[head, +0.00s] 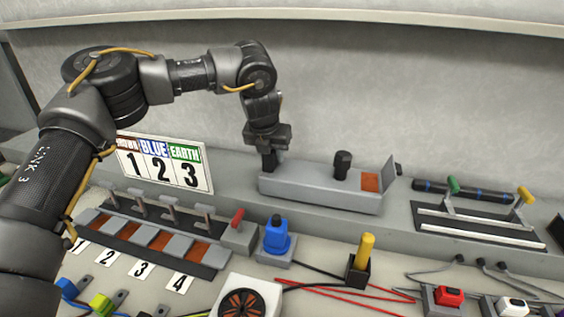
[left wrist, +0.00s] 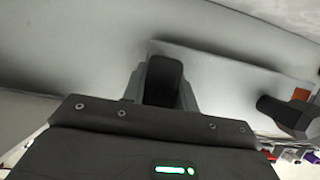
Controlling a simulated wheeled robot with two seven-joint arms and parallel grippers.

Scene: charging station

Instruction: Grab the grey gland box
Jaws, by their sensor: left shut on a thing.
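The grey gland box (head: 312,187) is a long light-grey block on the back ledge, right of centre in the head view. It has a black upright knob (head: 342,163), an orange-brown square and a raised plate at its right end. My left gripper (head: 270,160) points down at the box's left end. In the left wrist view the gripper (left wrist: 163,95) is shut around a black post (left wrist: 164,72) of the box (left wrist: 215,75), and the second knob (left wrist: 288,112) stands to the right. I cannot tell whether the box touches the ledge. My right gripper is not in view.
A numbered sign (head: 160,165) leans left of the box. In front stand a row of levers (head: 160,210), a blue plug (head: 276,238), a yellow-handled part (head: 363,252), a fan (head: 243,302) and red cables.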

